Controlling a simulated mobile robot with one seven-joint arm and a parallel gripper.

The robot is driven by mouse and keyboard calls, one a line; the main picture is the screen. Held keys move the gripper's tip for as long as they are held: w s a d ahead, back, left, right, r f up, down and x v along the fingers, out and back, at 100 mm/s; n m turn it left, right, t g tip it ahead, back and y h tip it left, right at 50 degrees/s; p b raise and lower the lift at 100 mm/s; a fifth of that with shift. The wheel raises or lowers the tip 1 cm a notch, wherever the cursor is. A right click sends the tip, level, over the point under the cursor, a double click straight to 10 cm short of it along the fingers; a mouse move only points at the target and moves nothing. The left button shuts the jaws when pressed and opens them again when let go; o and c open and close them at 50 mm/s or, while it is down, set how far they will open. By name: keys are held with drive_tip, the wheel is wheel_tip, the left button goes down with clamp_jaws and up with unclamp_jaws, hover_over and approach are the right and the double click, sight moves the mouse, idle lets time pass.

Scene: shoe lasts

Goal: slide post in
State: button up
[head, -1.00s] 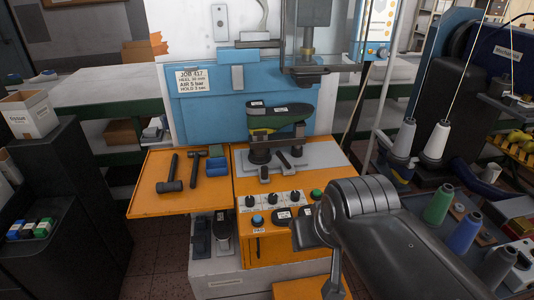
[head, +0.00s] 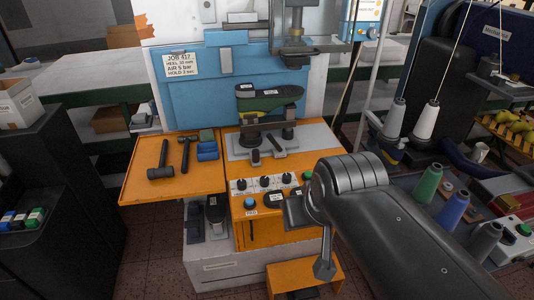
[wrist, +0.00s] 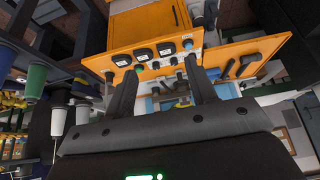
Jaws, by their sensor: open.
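A blue and white press (head: 260,85) holds a green and black shoe last (head: 270,97) on two dark upright posts, a left post (head: 250,136) and a right post (head: 288,128). They stand on a grey plate (head: 238,152) above the orange bench. The last hides the post tops, and I cannot tell how far either post is in. In the wrist view, seen upside down, my gripper (wrist: 160,66) is open and empty, its two fingers apart. It is in front of the bench's control panel, apart from the posts.
An orange side tray (head: 135,190) holds hammers (head: 160,162) and a blue block (head: 207,150). The control panel (head: 262,200) has several knobs. A thread rack with green (head: 428,183) and blue spools (head: 453,207) stands at right. A dark cabinet (head: 60,185) is at left.

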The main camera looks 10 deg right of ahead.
drive_tip(key=shift+c, duration=0.6)
drive_tip(key=t, duration=0.3)
hover_over(256, 152)
drive_tip(key=s, duration=0.6)
wheel_tip(256, 152, down, 14)
drive_tip(key=f, duration=0.1)
drive_tip(key=x, duration=1.1)
drive_tip(key=shift+w+r, duration=0.3)
clamp_jaws()
